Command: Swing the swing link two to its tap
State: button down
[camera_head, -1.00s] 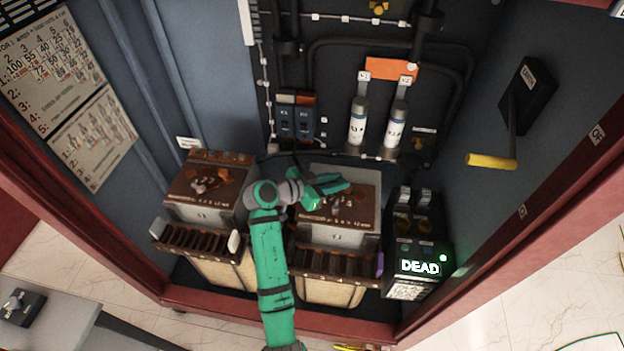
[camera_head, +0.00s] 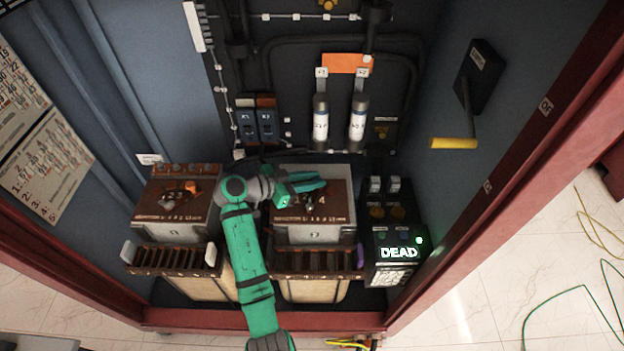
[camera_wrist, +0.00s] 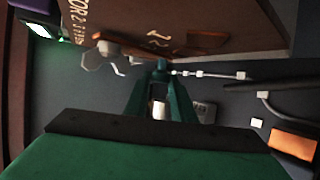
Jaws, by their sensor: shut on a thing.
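Two brown-topped transformer units stand side by side in the cabinet in the head view, a left one (camera_head: 160,208) and a right one (camera_head: 338,212). My green gripper (camera_head: 312,186) is over the right unit's top panel. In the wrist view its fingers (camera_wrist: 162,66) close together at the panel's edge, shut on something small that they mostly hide. I take it to be swing link two, but cannot make it out. A copper-brown strip (camera_wrist: 200,42) and grey nuts (camera_wrist: 104,56) lie on the panel near the fingertips. The taps are too small to tell apart.
A dark box lit "DEAD" (camera_head: 398,253) stands right of the units. Two white cylinders (camera_head: 320,122) hang on the back wall. A yellow-handled lever (camera_head: 453,143) projects from the right wall. The red cabinet sill (camera_head: 200,319) runs along the front.

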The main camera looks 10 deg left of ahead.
jog(key=c, duration=1.5)
grip_release()
jog(key=shift+a, duration=0.1)
jog(key=shift+s+a+r, duration=0.1)
jog(key=shift+a, duration=0.15)
jog(key=v, duration=1)
jog(key=shift+s, duration=0.15)
